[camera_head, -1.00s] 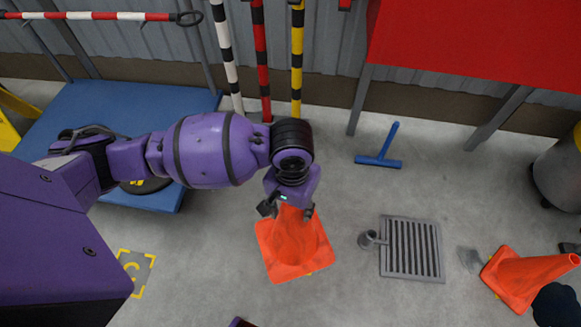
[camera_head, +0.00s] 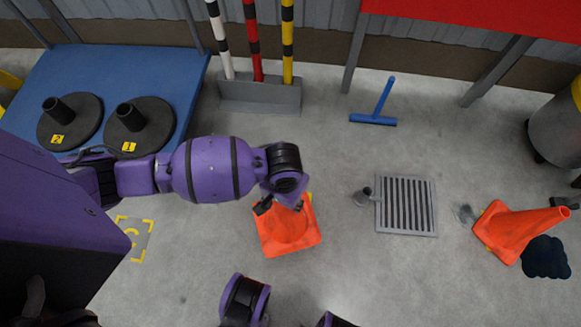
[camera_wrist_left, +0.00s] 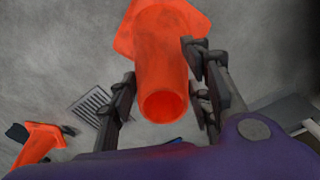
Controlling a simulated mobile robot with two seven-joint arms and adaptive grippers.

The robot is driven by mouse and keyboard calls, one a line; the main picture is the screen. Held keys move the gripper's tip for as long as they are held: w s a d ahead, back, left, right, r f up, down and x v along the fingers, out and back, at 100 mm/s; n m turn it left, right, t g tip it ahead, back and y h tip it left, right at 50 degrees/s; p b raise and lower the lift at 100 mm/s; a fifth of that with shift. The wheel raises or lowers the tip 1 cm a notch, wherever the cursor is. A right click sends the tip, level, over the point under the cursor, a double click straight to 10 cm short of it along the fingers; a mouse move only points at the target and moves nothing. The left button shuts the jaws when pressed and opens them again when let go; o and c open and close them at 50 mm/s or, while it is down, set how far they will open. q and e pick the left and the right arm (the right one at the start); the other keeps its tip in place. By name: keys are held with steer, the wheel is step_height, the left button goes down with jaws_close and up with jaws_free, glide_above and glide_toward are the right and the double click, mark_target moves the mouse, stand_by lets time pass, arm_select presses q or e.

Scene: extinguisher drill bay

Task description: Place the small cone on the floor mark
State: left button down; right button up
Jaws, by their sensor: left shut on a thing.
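My left gripper (camera_head: 281,205) is shut on the upper part of an orange cone (camera_head: 288,237). The cone is upright with its square base down; I cannot tell whether the base touches the floor. In the left wrist view the cone's hollow tip (camera_wrist_left: 165,103) sits between the two fingers (camera_wrist_left: 160,85). A second orange cone (camera_head: 515,230) lies tipped on its side at the right; it also shows in the left wrist view (camera_wrist_left: 38,143). A floor mark (camera_head: 134,238) with yellow corners lies left of the held cone, below my left arm. My right gripper is out of view.
A floor drain (camera_head: 406,205) with a grey upright stub is right of the held cone. A blue squeegee (camera_head: 375,119) lies behind it. A dark spill (camera_head: 545,258) is by the tipped cone. A blue platform (camera_head: 75,75) holds two black bases. Bare floor separates cone and mark.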

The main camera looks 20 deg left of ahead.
arm_select(q)
steer(key=w+a+f+b, duration=0.1)
steer(key=w+f+b, duration=0.5)
steer(key=f, duration=0.4)
steer(key=shift+w+a, duration=0.4)
steer(key=shift+w, duration=0.35)
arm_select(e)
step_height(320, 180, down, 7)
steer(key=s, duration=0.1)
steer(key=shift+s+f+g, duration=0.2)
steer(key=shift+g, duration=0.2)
arm_select(q)
steer(key=c, duration=0.9)
jaws_free()
steer(key=shift+f, duration=0.15)
step_height(320, 180, up, 12)
steer(key=p, duration=0.5)
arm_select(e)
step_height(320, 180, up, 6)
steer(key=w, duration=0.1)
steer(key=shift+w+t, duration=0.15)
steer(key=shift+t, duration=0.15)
arm_select(q)
steer(key=shift+s, duration=0.1)
